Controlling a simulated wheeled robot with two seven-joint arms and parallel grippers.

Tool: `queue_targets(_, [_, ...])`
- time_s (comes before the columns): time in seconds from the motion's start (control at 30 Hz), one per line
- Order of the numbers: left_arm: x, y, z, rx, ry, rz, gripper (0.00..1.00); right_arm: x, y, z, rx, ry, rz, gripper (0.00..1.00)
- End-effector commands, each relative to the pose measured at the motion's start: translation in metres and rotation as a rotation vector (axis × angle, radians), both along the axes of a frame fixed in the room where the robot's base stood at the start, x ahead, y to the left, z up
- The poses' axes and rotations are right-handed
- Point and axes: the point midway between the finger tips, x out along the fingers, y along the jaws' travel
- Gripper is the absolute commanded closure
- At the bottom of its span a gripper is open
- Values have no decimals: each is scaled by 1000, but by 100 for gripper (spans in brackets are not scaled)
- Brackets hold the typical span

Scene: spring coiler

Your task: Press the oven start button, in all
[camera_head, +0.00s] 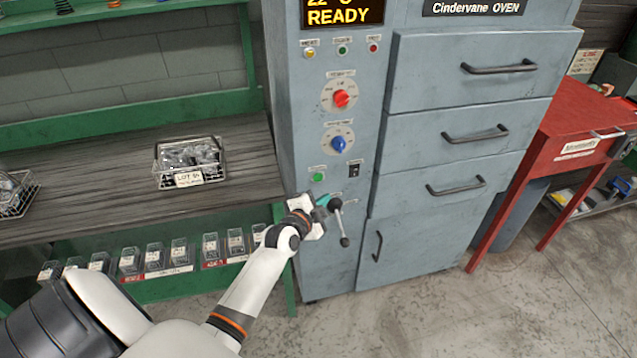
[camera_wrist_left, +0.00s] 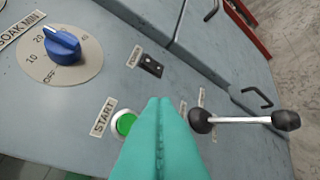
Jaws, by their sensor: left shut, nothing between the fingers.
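The oven (camera_head: 300,130) is a grey-blue cabinet with a control column on its left side. Its green start button (camera_head: 318,177) sits low on that column, under the blue knob. In the left wrist view the green button (camera_wrist_left: 125,123) has a pale ring and a START label, and lies just left of my fingertips. My left gripper (camera_head: 326,201) is shut and empty in front of the panel, a little below and right of the button. Its teal fingers (camera_wrist_left: 160,102) are together; whether they touch the panel I cannot tell. My right gripper is not in view.
A black-knobbed lever (camera_head: 338,215) is close to the right of my fingers. The black power switch (camera_head: 354,169), blue knob (camera_head: 338,144) and red knob (camera_head: 340,98) are above. The display (camera_head: 342,14) reads READY. A wire basket (camera_head: 190,164) stands on the bench at left.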

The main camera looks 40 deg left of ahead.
Motion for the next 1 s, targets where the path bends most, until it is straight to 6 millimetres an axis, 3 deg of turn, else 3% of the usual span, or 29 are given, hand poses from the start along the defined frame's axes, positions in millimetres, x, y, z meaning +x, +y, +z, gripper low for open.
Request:
queue_targets(0.1, [12,14,-4,2,-2,1,100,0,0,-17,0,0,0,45])
queue_targets(0.4, [32,37,-2,2,0,-1,100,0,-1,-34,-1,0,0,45])
queue_targets(1.0, [35,40,0,-1,1,0,100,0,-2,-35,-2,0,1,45])
